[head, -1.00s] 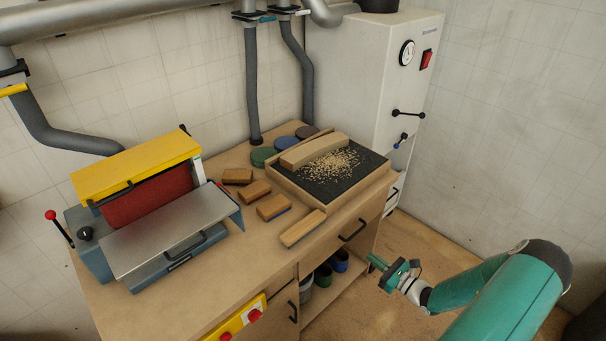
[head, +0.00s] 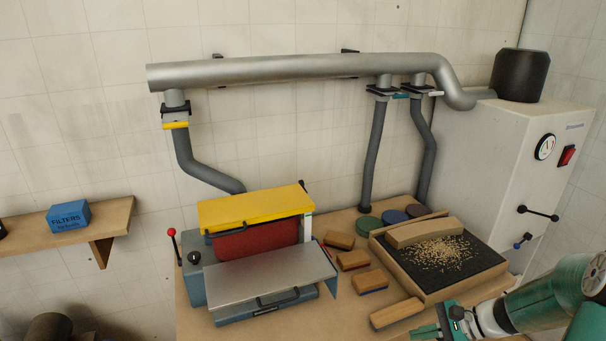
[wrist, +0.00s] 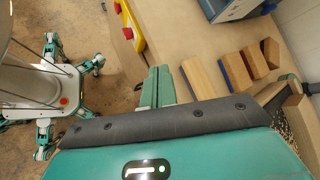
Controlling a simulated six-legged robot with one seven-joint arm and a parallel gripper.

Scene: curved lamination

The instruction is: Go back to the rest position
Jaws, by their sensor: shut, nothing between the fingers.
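My gripper (head: 432,329) shows at the lower edge of the head view, in front of the workbench's near right part. Its green fingers are together with nothing between them; they also show in the wrist view (wrist: 157,86). My teal arm (head: 545,295) comes in from the lower right. In the head view the gripper appears just below a wooden block (head: 397,313) on the bench; I cannot tell the exact gap. The wrist view looks down on the bench edge, the floor and my own legs.
A sander with a yellow cover (head: 255,208) stands on the bench. A white cabinet (head: 500,150) stands behind. The floor (wrist: 90,120) beside the bench is open.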

